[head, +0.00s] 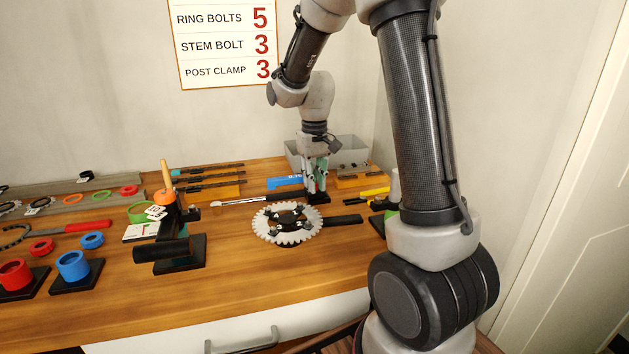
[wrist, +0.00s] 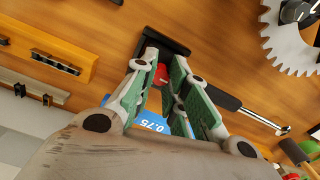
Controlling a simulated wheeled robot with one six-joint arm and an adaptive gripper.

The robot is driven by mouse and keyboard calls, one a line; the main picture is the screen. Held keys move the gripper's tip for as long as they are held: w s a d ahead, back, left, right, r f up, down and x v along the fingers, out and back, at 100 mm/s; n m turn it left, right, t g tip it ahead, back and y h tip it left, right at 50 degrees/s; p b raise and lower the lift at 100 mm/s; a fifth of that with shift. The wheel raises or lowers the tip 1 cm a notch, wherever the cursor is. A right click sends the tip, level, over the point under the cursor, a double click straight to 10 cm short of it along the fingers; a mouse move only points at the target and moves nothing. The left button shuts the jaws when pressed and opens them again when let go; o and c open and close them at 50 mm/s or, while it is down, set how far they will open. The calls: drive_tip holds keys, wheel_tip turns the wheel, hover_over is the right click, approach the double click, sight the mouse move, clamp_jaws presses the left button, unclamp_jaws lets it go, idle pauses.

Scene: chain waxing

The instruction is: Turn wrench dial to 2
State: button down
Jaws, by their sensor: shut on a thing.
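The wrench lies across the table behind the chainring, with a silver shaft (head: 240,201) on the left and a black part running right, towards my gripper. In the wrist view its shaft (wrist: 262,119) points to the lower right. A small red piece, seemingly the wrench's dial (wrist: 162,75), sits between my fingertips above a black base (wrist: 173,45). My gripper (head: 318,190), with green finger pads, points down and is shut on this red piece, as the wrist view (wrist: 164,68) shows. The dial's numbers and setting cannot be read; the fingers hide part of it.
A toothed chainring (head: 262,226) with a black handle lies in front of my gripper. A blue 0.75 card (head: 285,183) lies just left of the gripper. A grey bin (head: 350,153) stands behind. Black-handled tool stand (head: 180,255) is front left. Bare wood lies at front centre.

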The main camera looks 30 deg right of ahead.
drive_tip(key=shift+n, duration=0.6)
drive_tip(key=c, duration=1.4)
unclamp_jaws()
drive_tip(key=shift+o, duration=0.2)
wheel_tip(320, 180, up, 12)
drive_tip(key=shift+w+f, duration=0.1)
drive_tip(key=s+r+m+t, duration=0.1)
drive_tip(key=s+t, duration=0.3)
drive_tip(key=s, duration=2)
drive_tip(key=shift+s+d+r, duration=0.35)
drive_tip(key=shift+r, duration=0.25)
